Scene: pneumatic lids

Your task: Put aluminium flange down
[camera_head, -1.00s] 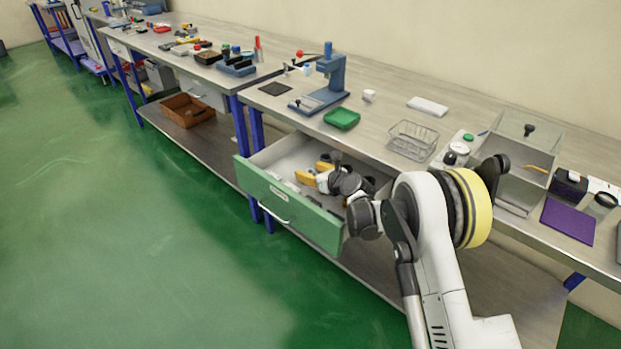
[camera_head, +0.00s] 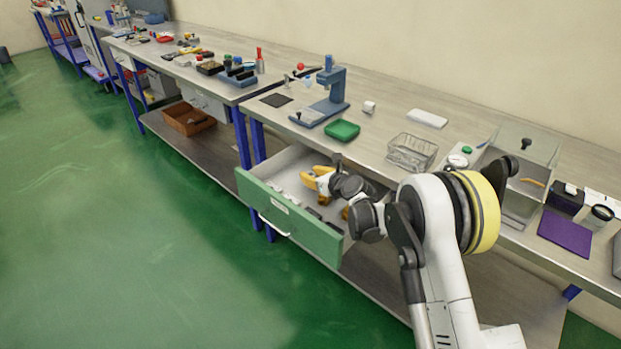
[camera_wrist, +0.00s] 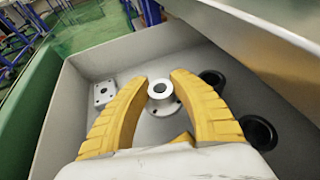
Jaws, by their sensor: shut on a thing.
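The aluminium flange (camera_wrist: 161,96) is a silver round collar with a dark bore on a wider disc. It shows between the yellow fingertips of my gripper (camera_wrist: 160,84), which is shut on it. In the head view my gripper (camera_head: 318,178) is over the open drawer (camera_head: 290,222), inside its walls, and the flange cannot be made out there. In the wrist view the grey drawer floor (camera_wrist: 130,66) lies below the flange. Whether the flange touches the floor cannot be told.
In the drawer, a square metal plate with holes (camera_wrist: 104,93) lies left of the fingers, and dark round cups (camera_wrist: 258,132) lie to the right. The bench top (camera_head: 375,128) overhangs the drawer's rear. A green tray (camera_head: 342,130) and a wire basket (camera_head: 411,151) stand above.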

